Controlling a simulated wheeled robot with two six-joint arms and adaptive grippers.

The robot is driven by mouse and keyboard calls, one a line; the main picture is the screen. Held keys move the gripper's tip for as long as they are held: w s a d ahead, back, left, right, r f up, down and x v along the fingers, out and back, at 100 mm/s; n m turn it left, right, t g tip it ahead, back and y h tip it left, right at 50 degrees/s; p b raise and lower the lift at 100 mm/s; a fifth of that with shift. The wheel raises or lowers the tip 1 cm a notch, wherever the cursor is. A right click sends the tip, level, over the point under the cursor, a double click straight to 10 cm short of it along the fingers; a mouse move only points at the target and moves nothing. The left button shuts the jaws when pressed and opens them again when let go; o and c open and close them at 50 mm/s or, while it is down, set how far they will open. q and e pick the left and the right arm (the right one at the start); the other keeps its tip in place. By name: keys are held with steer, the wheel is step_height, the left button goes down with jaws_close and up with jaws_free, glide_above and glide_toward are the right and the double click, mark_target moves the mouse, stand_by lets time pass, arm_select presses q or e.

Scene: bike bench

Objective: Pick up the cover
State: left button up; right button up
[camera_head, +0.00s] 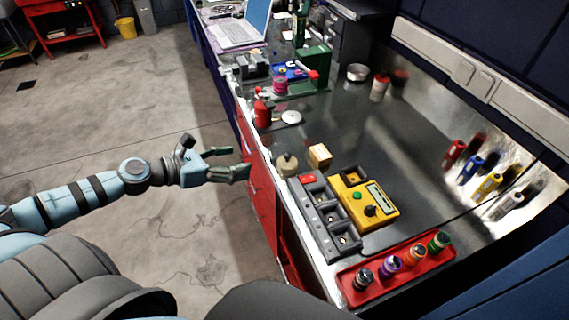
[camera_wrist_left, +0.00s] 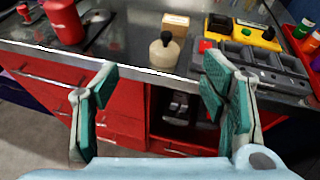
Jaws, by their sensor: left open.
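No thing is plainly recognisable as the cover; a flat pale disc (camera_head: 291,117) lies on the bench beside a red bottle (camera_head: 262,112), but I cannot tell if it is the cover. The disc also shows at the upper left of the left wrist view (camera_wrist_left: 97,17). My left gripper (camera_head: 240,162) is open and empty, off the bench's front edge above the floor. In the left wrist view, a beige round bottle with a dark cap (camera_wrist_left: 164,52) stands on the bench beyond the gap between the fingers. My right gripper is not in view.
A small tan box (camera_head: 319,155), a grey compartment tray (camera_head: 325,218) and a yellow device (camera_head: 364,200) sit near the front edge. A red tray (camera_head: 396,266) holds several capped bottles. Red drawers (camera_wrist_left: 45,92) lie below the edge. The middle of the bench is clear.

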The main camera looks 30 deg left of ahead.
arm_select(q)
steer(key=d+m, duration=0.2)
steer(key=b, duration=0.1)
glide_toward(287, 155)
steer(key=w+f, duration=0.1)
steer(key=w, duration=0.3)
steer(key=shift+g+h, duration=0.3)
steer(key=d, duration=0.1)
steer(key=w+d+f, duration=0.1)
steer(key=w+d, duration=0.1)
steer(key=shift+w+d+f, duration=0.25)
steer(key=shift+d, duration=0.05)
steer(key=x, duration=0.2)
steer(key=shift+w+f, duration=0.3)
steer(key=shift+w, duration=0.05)
steer(key=shift+w+f, duration=0.1)
steer(key=shift+s, duration=0.2)
steer(key=c, duration=1.5)
steer(key=shift+s, duration=0.1)
jaws_close()
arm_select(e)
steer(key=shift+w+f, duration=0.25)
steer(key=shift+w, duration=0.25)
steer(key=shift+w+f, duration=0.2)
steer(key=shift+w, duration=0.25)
